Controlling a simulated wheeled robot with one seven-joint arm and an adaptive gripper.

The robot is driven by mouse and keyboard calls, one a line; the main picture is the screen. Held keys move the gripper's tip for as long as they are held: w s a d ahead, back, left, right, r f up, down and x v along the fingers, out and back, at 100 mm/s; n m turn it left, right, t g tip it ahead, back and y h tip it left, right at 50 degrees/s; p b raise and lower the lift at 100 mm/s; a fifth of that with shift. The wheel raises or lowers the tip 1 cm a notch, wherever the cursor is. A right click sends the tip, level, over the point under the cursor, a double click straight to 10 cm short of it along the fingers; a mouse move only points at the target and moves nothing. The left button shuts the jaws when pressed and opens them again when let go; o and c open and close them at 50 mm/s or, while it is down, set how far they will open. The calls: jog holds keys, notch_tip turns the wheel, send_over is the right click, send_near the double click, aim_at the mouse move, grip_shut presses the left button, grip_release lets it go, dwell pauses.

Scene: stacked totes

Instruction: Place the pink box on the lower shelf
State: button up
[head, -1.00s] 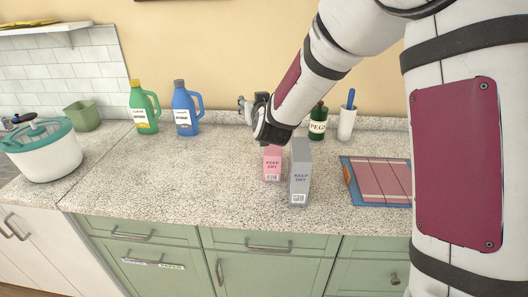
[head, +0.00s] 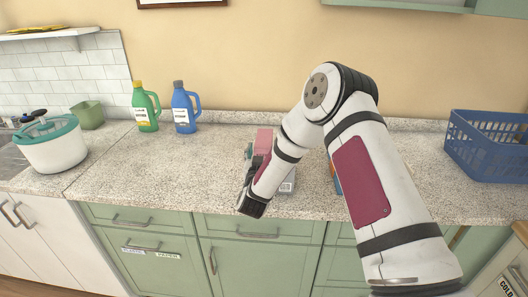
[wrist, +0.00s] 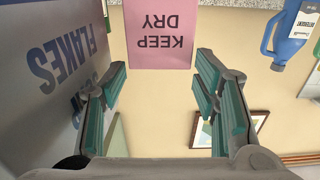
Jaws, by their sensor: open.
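The pink box (head: 264,136) stands on the counter, partly hidden by my arm in the head view. In the wrist view, the pink box (wrist: 160,40) shows upside down, with "KEEP DRY" on its face. My gripper (wrist: 160,85) is open and empty, with the pink box beyond its fingertips, roughly centred between them. In the head view, my gripper (head: 256,160) is low in front of the box and partly hidden. A white shelf (head: 45,30) is on the wall at the far left; I cannot tell whether it is the lower shelf.
A grey box (head: 288,186) stands close to the right of the pink box, mostly behind my arm; it fills the left of the wrist view (wrist: 40,60). Green (head: 145,108) and blue (head: 183,108) jugs stand at back left. A blue basket (head: 485,150) is at right. The counter's left-middle is clear.

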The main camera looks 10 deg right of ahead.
aim_at(263, 141)
jog(key=shift+w+d+f, duration=0.15)
jog(key=shift+w+f, duration=0.1)
jog(key=shift+f, duration=0.2)
jog(key=shift+x, duration=3.5)
jog(key=c, duration=0.9)
jog(key=shift+c, duration=1.1)
jog(key=shift+r, duration=0.15)
